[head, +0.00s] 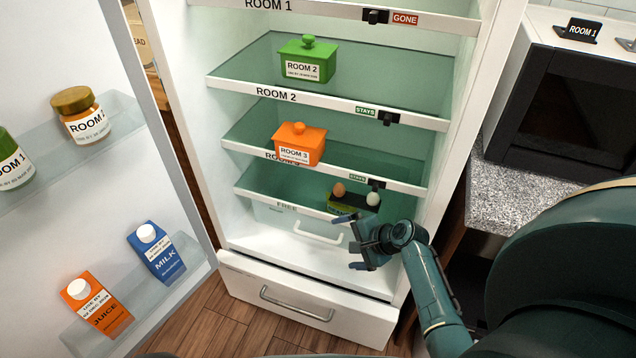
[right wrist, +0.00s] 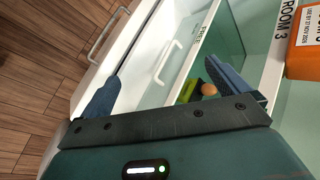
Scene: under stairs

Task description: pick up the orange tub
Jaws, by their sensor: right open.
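The orange tub (head: 300,144) is a small lidded box with a knob on top and a white label reading ROOM 3. It stands at the front of the fridge shelf marked ROOM 3. Part of it also shows at the right edge of the right wrist view (right wrist: 304,45). My right gripper (head: 350,242) is open and empty, in front of the lower fridge, below and to the right of the tub and apart from it. Its two fingers also show in the right wrist view (right wrist: 170,95). My left gripper is in neither view.
A green tub (head: 307,60) stands on the shelf above. Two eggs in a dark holder (head: 350,205) sit on the FREE shelf below. The open door at left holds jars, a juice carton (head: 95,305) and a milk carton (head: 156,252). A microwave (head: 565,110) stands at right.

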